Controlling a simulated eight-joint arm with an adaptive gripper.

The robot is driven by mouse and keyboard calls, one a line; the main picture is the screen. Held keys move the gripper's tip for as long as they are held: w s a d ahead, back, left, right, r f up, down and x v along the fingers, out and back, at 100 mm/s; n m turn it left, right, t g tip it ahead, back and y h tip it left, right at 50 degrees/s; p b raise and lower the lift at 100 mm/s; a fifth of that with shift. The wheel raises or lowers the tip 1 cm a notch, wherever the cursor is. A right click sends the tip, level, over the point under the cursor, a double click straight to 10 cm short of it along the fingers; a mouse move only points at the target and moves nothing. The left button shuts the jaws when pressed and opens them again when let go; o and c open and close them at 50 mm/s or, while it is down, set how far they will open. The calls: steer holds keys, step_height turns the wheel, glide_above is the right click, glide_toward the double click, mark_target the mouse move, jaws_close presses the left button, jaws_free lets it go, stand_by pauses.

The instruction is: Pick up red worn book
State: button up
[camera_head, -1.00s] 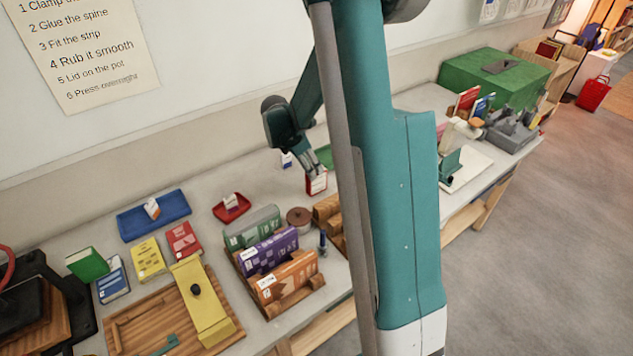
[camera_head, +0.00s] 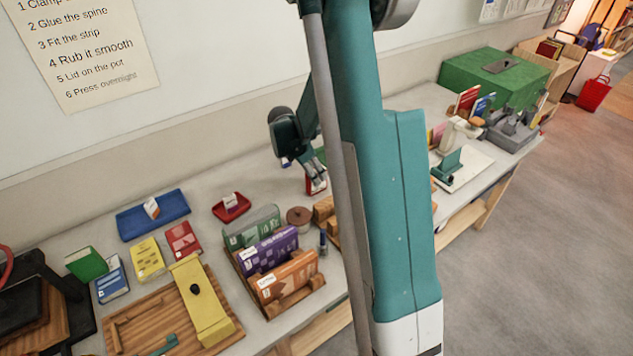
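A red book (camera_head: 183,238) lies flat on the bench, beside a yellow book. A small red object with a white face (camera_head: 317,184) stands farther right, partly hidden by my gripper. Another upright red book (camera_head: 466,100) is at the far right, by the green box. I cannot tell which of these is worn. My gripper (camera_head: 318,172) points down at the small red-and-white object, very close to it. Whether they touch, and whether the fingers are open or shut, is too small to tell. My arm hides the middle of the bench.
A blue tray (camera_head: 153,216) and a small red tray (camera_head: 231,208) lie along the back. Green, purple and orange books stand in a wooden rack (camera_head: 290,298) left of my arm. A brown round lid (camera_head: 299,216) is behind it. A grey press (camera_head: 513,130) stands at right.

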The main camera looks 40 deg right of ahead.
steer(key=shift+x, duration=1.55)
steer(key=c, duration=1)
